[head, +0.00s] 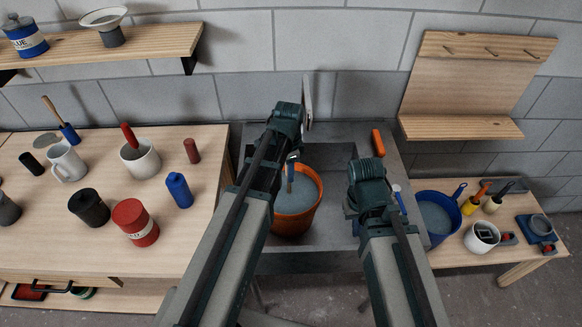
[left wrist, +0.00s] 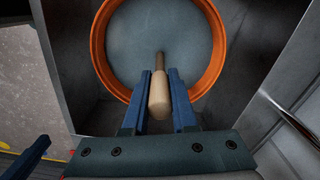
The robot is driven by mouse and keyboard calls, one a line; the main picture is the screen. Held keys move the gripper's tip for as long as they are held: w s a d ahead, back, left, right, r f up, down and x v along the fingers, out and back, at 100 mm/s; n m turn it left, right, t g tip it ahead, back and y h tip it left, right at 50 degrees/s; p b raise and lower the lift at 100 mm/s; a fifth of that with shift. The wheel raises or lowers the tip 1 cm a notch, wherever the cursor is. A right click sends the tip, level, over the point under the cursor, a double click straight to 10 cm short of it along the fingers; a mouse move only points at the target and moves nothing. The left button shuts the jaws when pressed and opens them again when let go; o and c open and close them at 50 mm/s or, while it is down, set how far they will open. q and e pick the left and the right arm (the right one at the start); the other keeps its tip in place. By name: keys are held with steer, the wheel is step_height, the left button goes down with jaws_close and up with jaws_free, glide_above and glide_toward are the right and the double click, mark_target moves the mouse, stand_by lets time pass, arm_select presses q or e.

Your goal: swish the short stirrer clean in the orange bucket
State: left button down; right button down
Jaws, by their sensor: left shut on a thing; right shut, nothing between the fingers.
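The orange bucket (head: 296,228) stands in the grey sink, holding grey-blue liquid; the left wrist view shows its orange rim (left wrist: 97,45) from above. My left gripper (head: 291,160) is over the bucket, shut on the wooden stirrer, whose pale handle (left wrist: 158,98) lies between its blue fingers in the left wrist view. The stirrer (head: 290,182) points down into the bucket, with its thinner end reaching the liquid; its lower end is hidden there. My right gripper (head: 352,208) is over the sink's right side, empty and shut, mostly hidden by its own wrist.
The left table holds a white mug (head: 67,163), a white pot with a red-handled tool (head: 140,160), a black can (head: 89,207) and a red can (head: 135,222). A blue bucket (head: 437,217) stands right of the sink. An orange object (head: 378,143) lies on the sink's back rim.

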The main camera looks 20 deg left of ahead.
arm_select(q)
steer(key=shift+s, duration=0.1)
stand_by(0.5)
step_height(320, 180, up, 8)
steer(key=p, duration=0.8)
steer(key=shift+r, duration=0.15)
stand_by(0.8)
step_height(320, 180, up, 5)
steer(key=p, duration=0.5)
steer(key=shift+r, duration=0.1)
stand_by(0.3)
